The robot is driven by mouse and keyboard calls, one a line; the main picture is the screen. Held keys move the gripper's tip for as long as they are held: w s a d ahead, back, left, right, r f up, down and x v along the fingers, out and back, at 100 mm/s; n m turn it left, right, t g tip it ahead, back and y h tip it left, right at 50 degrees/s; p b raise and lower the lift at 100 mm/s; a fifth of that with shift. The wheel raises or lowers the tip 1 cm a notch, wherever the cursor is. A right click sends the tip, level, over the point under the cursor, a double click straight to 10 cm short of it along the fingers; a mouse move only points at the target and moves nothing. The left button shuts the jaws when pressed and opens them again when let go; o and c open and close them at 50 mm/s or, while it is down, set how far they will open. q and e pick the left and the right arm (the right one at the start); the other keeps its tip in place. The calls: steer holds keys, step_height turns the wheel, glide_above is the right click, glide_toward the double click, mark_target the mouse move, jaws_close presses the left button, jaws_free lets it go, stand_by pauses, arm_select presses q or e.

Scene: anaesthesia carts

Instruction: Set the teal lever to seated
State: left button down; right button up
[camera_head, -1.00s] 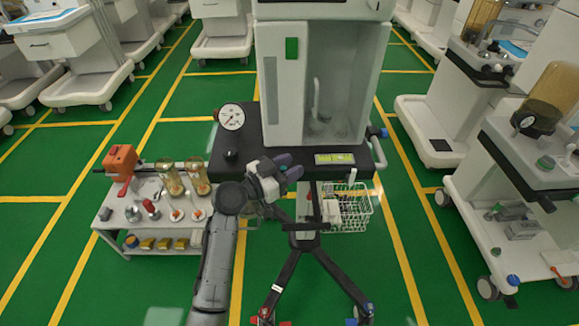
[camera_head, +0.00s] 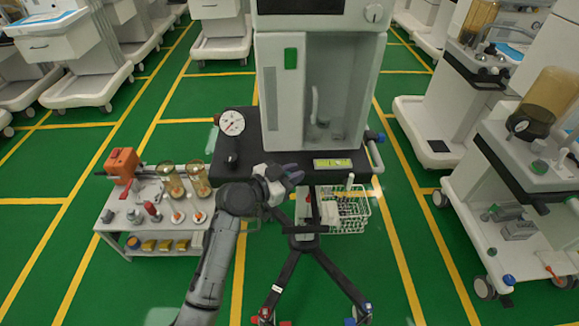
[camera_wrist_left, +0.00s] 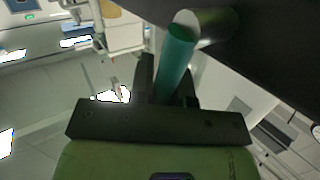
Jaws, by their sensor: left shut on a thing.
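The teal lever (camera_wrist_left: 176,52) shows in the left wrist view as a teal rod below a pale round cylinder under a dark surface. My left gripper (camera_wrist_left: 168,80) has its dark fingers on either side of the rod and is shut on it. In the head view my left gripper (camera_head: 291,174) is at the front edge of the middle cart's black worktop (camera_head: 255,165). The lever is hard to make out there, hidden by the gripper. Its seating point cannot be told. My right gripper is in neither view.
A wire basket (camera_head: 352,211) hangs right of my gripper, below the worktop. A gauge (camera_head: 232,123) stands at the worktop's left. A low white trolley (camera_head: 130,215) with jars is at left. Another cart (camera_head: 515,190) stands at right.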

arm_select(q)
steer(key=shift+d+f+y, duration=0.1)
steer(key=shift+d+y, duration=0.05)
steer(key=shift+y, duration=0.15)
steer(key=c, duration=1.1)
jaws_free()
steer(key=p+v, duration=0.3)
steer(key=v, duration=1.1)
steer(key=shift+p, duration=0.35)
steer(key=shift+c, duration=0.4)
